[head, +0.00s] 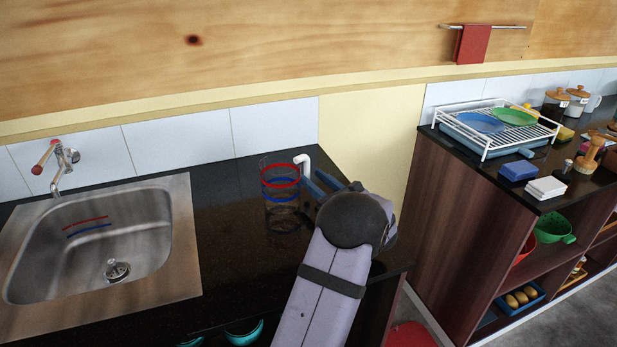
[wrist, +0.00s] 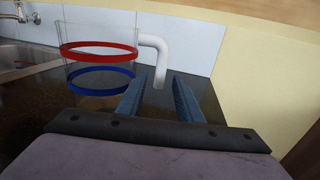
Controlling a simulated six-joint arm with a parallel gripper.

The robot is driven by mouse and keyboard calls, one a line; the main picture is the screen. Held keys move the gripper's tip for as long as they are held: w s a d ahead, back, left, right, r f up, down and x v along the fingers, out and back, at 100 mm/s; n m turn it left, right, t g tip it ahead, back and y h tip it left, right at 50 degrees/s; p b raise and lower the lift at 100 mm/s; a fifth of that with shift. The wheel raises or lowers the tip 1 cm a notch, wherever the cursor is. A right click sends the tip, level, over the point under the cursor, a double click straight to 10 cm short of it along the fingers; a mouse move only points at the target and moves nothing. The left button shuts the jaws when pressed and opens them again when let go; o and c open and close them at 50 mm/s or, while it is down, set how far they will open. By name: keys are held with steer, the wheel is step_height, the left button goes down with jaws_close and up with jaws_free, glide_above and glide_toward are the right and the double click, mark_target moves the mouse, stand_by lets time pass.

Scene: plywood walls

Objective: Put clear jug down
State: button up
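The clear jug (head: 281,183) has a red band, a blue band and a white handle (head: 303,161). In the head view it appears upright on the dark counter, right of the sink. In the wrist view the jug (wrist: 99,66) is at the upper left, and its handle (wrist: 155,48) curves down to the right. My gripper (head: 321,184) is at the jug's right, by the handle. In the wrist view the two blue fingers of my gripper (wrist: 159,82) are apart, with the handle's lower end seen between their tips. I cannot tell whether a finger touches it.
The metal sink (head: 183,240) with a wall tap (head: 62,165) lies to the left. The dark counter (head: 232,245) is clear between sink and jug. A tiled wall runs behind. A second counter at right holds a white dish rack (head: 495,128) and blocks, beyond a gap.

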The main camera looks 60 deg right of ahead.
steer(key=b+v, duration=0.1)
steer(key=v, duration=0.7)
steer(key=shift+b, duration=0.3)
steer(key=shift+c, duration=1.1)
steer(key=shift+r, duration=0.1)
